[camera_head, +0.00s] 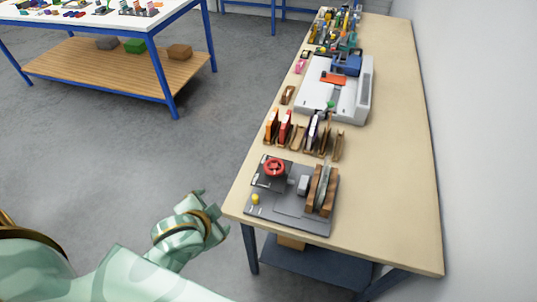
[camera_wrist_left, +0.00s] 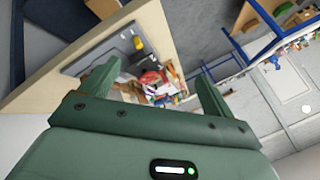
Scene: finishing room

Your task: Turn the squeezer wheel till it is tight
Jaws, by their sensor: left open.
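The squeezer is a dark grey base plate (camera_head: 277,207) at the near end of the long bench. A red wheel (camera_head: 274,167) stands at its left rear. A grey block (camera_head: 303,186) lies between the wheel and brown wooden pieces (camera_head: 328,190) standing upright at the plate's right. A yellow knob (camera_head: 255,199) is at its front left corner. My left gripper (camera_wrist_left: 152,88) is open and empty, off the bench's left edge and apart from the squeezer. The plate (camera_wrist_left: 95,58) also shows beyond its fingers in the left wrist view. My right gripper is out of view.
Behind the squeezer, a rack of red, orange and brown pieces (camera_head: 285,130) stands on the bench (camera_head: 405,150). Further back are a white machine (camera_head: 350,100) and several tools. A wall runs along the right. Open floor (camera_head: 130,150) lies left, before a blue-framed table (camera_head: 150,40).

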